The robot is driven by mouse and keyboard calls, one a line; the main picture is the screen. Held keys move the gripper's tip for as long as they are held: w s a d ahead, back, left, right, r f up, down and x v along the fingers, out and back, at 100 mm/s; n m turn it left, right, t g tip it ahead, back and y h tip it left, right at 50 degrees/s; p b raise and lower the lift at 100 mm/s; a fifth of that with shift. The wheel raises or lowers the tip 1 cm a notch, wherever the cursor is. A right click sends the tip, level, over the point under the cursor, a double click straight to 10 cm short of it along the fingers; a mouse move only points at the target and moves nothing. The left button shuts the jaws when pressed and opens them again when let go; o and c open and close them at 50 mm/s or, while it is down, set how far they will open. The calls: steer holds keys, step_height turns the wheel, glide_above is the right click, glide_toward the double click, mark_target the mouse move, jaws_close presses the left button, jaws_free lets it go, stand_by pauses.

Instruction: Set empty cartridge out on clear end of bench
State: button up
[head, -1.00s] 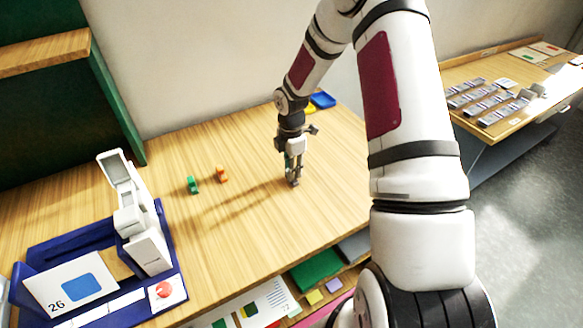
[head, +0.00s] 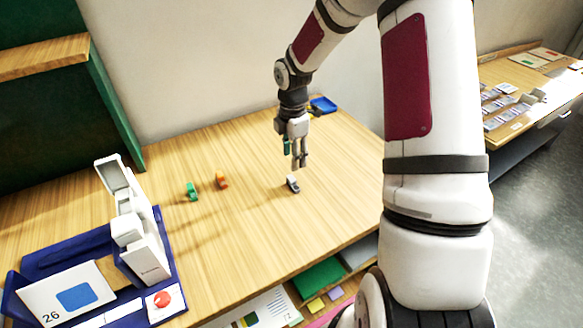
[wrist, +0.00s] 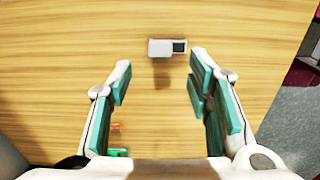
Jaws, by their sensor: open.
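A small white and dark cartridge (head: 292,184) stands on the wooden bench (head: 240,230), on its clear right part. In the wrist view the cartridge (wrist: 167,48) lies beyond my fingertips, white with a dark square at its right end. My gripper (head: 299,164) is open and empty just above the cartridge, apart from it. In the wrist view its teal finger pads (wrist: 158,75) are spread wide with bare wood between them.
A green piece (head: 192,191) and an orange piece (head: 222,181) stand left of the cartridge. A white stapler-like press (head: 138,225) on a blue tray (head: 172,245) fills the left end. A blue bin (head: 323,105) is at the back. Bare wood surrounds the cartridge.

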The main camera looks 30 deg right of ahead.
steer(key=s+a+r+m+t+h, duration=0.1)
steer(key=s+a+r+m, duration=0.15)
steer(key=r, duration=0.45)
steer(key=s+a+r+m, duration=0.2)
steer(key=s+r+m, duration=0.15)
steer(key=r, duration=0.25)
steer(key=s+a+r+m+t+h, duration=0.1)
steer(key=s+a+r+m, duration=0.1)
steer(key=s+r, duration=0.35)
steer(key=s+a+r+m+t, duration=0.1)
steer(key=s+a+r+m, duration=0.1)
steer(key=s+m, duration=0.1)
steer(key=s+a+r+m+t+y, duration=0.1)
steer(key=s+a+r+m, duration=0.1)
steer(key=s, duration=0.4)
steer(key=s+a+r+m+t+y, duration=0.1)
steer(key=s+a+r+m, duration=0.1)
steer(key=s+r+m, duration=0.2)
steer(key=shift+s+a+m+t, duration=0.35)
steer(key=shift+s+m, duration=0.15)
steer(key=shift+s, duration=0.1)
